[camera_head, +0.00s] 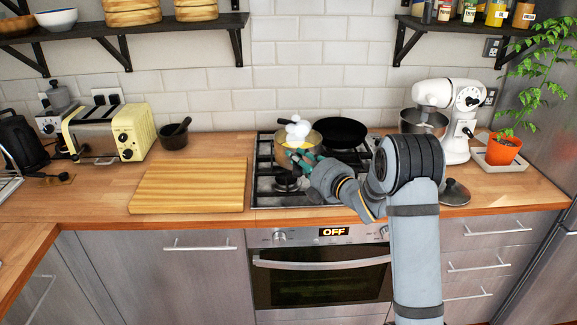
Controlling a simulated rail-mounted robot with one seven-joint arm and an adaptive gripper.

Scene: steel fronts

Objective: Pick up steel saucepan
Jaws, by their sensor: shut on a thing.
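The steel saucepan (283,152) is at the left rear part of the gas hob, with several round white things (298,129) heaped in it and something yellow below them. My gripper (297,156) reaches in from the right and is shut at the near side of the saucepan, hiding part of its wall. The fingertips are small in view, and I cannot tell whether they hold the rim or a handle. I cannot tell whether the saucepan's base touches the grate.
A black pan (341,131) sits just right of the saucepan on the hob (268,190). A cutting board (190,186) lies left of the hob. A stand mixer (450,105) and a lid (455,193) are to the right. Shelves (130,24) hang above.

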